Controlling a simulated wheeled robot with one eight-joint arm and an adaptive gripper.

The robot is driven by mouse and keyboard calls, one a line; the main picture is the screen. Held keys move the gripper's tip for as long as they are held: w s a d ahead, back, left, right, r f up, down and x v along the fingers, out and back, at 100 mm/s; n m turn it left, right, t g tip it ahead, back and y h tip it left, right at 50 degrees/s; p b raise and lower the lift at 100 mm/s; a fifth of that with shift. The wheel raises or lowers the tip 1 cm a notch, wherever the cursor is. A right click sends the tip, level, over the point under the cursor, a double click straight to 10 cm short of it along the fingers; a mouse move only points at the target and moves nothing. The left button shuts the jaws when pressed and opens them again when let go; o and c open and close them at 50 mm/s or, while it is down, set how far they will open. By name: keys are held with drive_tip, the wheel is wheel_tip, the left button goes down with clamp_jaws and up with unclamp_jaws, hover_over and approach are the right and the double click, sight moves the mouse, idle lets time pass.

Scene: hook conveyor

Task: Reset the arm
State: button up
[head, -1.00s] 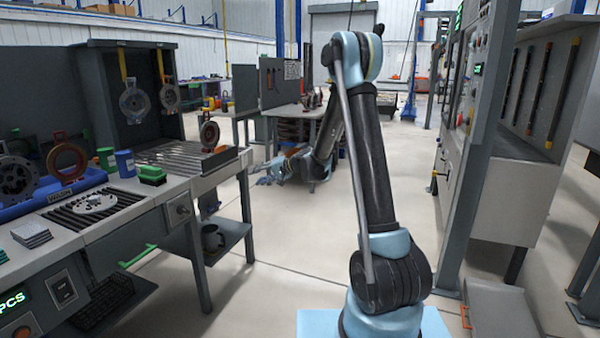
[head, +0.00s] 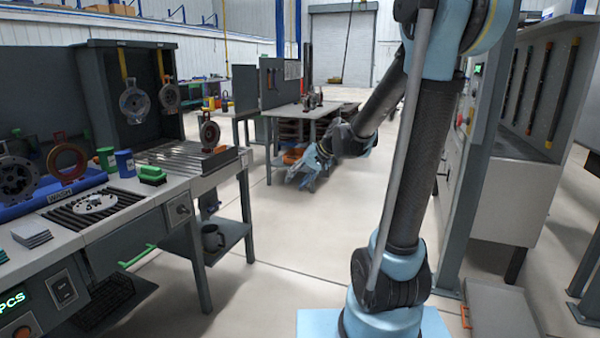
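My gripper (head: 303,172) is in the middle of the head view, at the end of my blue and black arm (head: 420,150). It points to the left and hangs in free air over the floor, to the right of the workbench (head: 208,183) and apart from it. I see nothing held in it. The fingers are small and overlap in the picture, so I cannot tell whether they are open or shut.
Hanging flanges (head: 133,103) show in the dark cabinet at the left. A dark mug (head: 212,238) stands on the lower shelf. A grey cabinet (head: 500,190) stands at the right.

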drive_tip(key=s+d+f+g+h, duration=0.1)
drive_tip(key=s+d+f+h, duration=0.2)
drive_tip(key=s+d, duration=0.7)
drive_tip(key=s+d+f+g+h, duration=0.1)
drive_tip(key=s+d+f+h, duration=0.3)
drive_tip(key=s+d, duration=0.5)
drive_tip(key=s+f, duration=0.2)
drive_tip(key=s, duration=0.7)
drive_tip(key=shift+d, duration=0.4)
drive_tip(key=shift+s, duration=0.1)
